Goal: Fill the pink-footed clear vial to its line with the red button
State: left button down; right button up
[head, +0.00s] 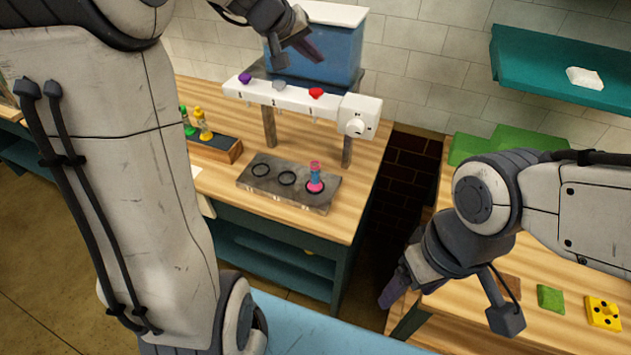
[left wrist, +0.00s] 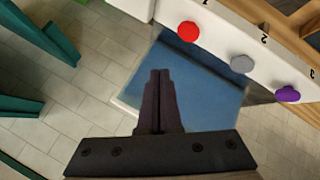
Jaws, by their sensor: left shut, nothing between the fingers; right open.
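The pink-footed vial (head: 315,178) stands upright in the right-hand ring of the dark base plate, below the red button. Its middle looks bluish and its top reddish; I cannot make out the fill line or the level. The red button (head: 316,93) sits on the white dispenser bar and also shows in the left wrist view (left wrist: 187,31). My left gripper (head: 312,52) is shut and empty, above the bar in front of the blue tank. In the left wrist view its fingertips (left wrist: 160,76) appear apart from the button. My right gripper (head: 388,294) is open and low at the right, away from the vial.
Grey (head: 279,86) and purple (head: 244,79) buttons share the white bar (head: 270,97). The blue tank (head: 318,52) stands behind. A rack (head: 222,148) with green and yellow vials is at the left. A green block (head: 551,298) and a yellow block (head: 603,313) lie on the right table.

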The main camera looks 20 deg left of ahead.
pick_arm(q)
notch_tip(320, 180, up, 4)
jog(key=p, duration=0.2)
send_over(313, 93)
jog(key=shift+f, duration=0.1)
notch_tip(313, 93, down, 8)
jog(key=b, duration=0.6)
jog(key=shift+b, duration=0.35)
jog(key=shift+f+b, duration=0.4)
jog(key=shift+b, duration=0.15)
jog(key=shift+f, duration=0.1)
dwell(1.1)
jog(key=shift+f+b, duration=0.35)
jog(key=shift+b, duration=0.2)
